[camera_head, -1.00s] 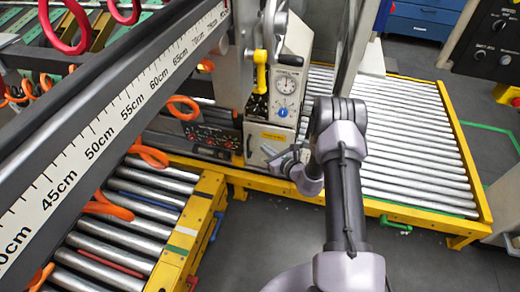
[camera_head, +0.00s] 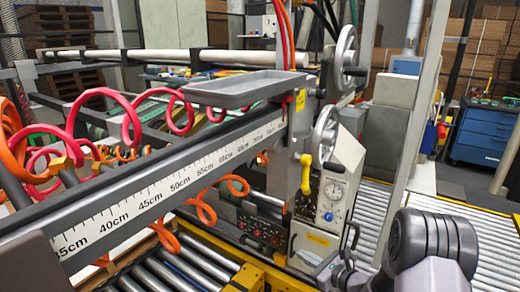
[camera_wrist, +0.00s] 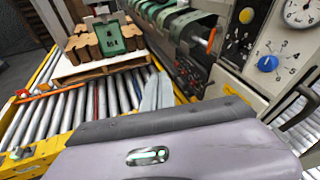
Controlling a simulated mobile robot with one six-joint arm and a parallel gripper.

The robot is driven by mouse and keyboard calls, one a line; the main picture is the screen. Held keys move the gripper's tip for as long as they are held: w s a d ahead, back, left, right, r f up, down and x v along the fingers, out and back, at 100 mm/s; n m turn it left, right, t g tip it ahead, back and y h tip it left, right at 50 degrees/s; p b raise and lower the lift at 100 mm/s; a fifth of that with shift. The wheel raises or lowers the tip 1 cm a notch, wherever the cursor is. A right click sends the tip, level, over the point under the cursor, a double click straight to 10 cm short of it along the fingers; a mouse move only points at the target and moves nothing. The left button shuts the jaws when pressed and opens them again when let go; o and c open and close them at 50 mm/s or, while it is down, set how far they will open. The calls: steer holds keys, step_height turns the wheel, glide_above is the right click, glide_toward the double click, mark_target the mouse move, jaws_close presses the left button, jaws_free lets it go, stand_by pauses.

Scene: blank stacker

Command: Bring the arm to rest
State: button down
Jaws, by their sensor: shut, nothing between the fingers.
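My arm rises from the bottom right of the head view, with a thick grey joint (camera_head: 432,240) in front of the roller conveyor. My gripper (camera_head: 337,268) is small and partly cut off at the bottom edge, just below the machine's control box. In the wrist view my gripper (camera_wrist: 156,92) points away over the rollers, behind its grey housing with a green light. The fingers are together and hold nothing. The gripper appears apart from the control box (camera_wrist: 262,62), which is close on its right in the wrist view.
The control box has a gauge and blue knob (camera_head: 328,216). A yellow handle (camera_head: 306,172) and handwheels stand above. A scale beam (camera_head: 160,195) crosses left, with coiled red and orange hoses. Rollers (camera_head: 465,240) lie right. The wrist view shows a pallet (camera_wrist: 100,66) of cardboard blanks.

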steer(key=s+a+r+n+g+y, duration=0.1)
steer(key=s+a+r+n+g, duration=0.2)
steer(key=s+a+r+n, duration=0.4)
steer(key=s+a+r+n+g+y, duration=0.1)
steer(key=s+a+r+n+g, duration=0.35)
steer(key=s+r, duration=0.4)
steer(key=s+d+r+n+h, duration=0.2)
steer(key=s+n+h, duration=0.1)
steer(key=s, duration=0.4)
steer(key=s+d+r+n+t+h, duration=0.1)
steer(key=s+d+r+n+h, duration=0.1)
steer(key=s, duration=0.4)
steer(key=s+d+r+n+h, duration=0.2)
steer(key=s+d+n+h, duration=0.1)
steer(key=s+n, duration=0.3)
steer(key=shift+s+d+h, duration=0.25)
steer(key=shift+s+h, duration=0.25)
steer(key=shift+s, duration=0.35)
steer(key=shift+t, duration=0.25)
